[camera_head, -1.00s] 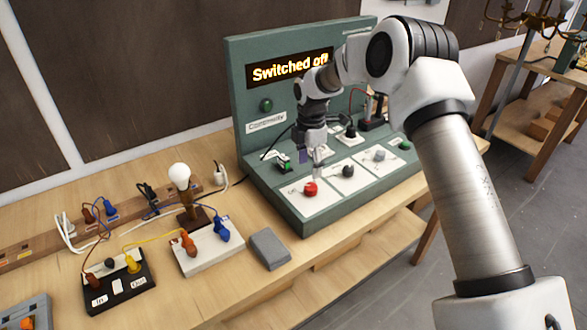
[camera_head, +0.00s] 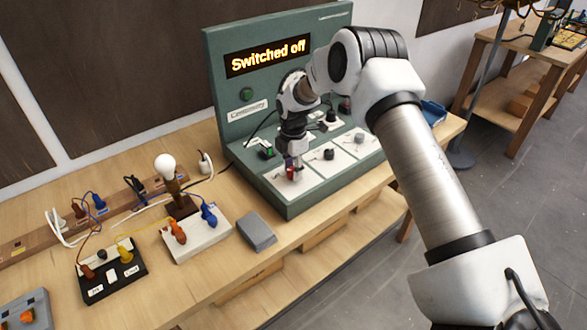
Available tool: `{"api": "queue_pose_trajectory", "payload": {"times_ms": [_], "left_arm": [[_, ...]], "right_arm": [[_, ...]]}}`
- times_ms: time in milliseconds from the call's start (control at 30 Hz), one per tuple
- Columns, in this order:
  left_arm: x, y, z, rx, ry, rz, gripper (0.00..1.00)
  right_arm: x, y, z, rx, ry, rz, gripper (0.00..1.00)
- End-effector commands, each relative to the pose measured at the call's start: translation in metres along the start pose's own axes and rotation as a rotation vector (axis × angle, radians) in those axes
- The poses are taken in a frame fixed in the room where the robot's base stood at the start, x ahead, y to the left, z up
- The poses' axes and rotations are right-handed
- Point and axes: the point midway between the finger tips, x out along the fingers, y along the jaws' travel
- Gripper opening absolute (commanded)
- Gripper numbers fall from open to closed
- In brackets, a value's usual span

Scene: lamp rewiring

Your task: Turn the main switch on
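The green test panel (camera_head: 225,75) stands on the wooden bench, and its display (camera_head: 268,57) reads "Switched off". A red knob (camera_head: 291,174) sits on the left white plate of the panel's sloped base. My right gripper (camera_head: 292,170) points down at this knob with its fingers beside it and partly hiding it. I cannot tell whether they grip it. Which control is the main switch is not readable. My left gripper is out of view.
Black knobs (camera_head: 328,154) and a grey knob (camera_head: 360,138) are right of the gripper. A grey block (camera_head: 256,232), a white socket box (camera_head: 197,240), a lit-looking bulb (camera_head: 165,166) and a black box (camera_head: 112,275) with cables stand left.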

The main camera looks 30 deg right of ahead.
Motion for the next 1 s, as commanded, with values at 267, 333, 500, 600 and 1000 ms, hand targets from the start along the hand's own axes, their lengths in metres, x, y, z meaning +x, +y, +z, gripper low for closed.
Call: {"api": "queue_pose_trajectory", "payload": {"times_ms": [267, 333, 500, 600, 1000], "left_arm": [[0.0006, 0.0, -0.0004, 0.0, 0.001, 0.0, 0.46], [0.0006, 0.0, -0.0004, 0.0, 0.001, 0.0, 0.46], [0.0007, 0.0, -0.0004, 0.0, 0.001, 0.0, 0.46], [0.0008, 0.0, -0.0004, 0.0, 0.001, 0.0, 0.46], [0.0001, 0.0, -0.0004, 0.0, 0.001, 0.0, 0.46]], "right_arm": [[0.0046, -0.0039, -0.0006, 0.001, 0.002, -0.012, 0.04], [0.0049, -0.0041, -0.0006, 0.004, 0.002, -0.013, 0.04], [0.0056, -0.0046, -0.0007, 0.03, 0.002, -0.015, 0.04], [0.006, -0.0048, -0.0008, 0.065, 0.002, -0.016, 0.04], [0.0066, -0.0053, -0.001, 0.356, 0.0, -0.018, 0.04]]}}
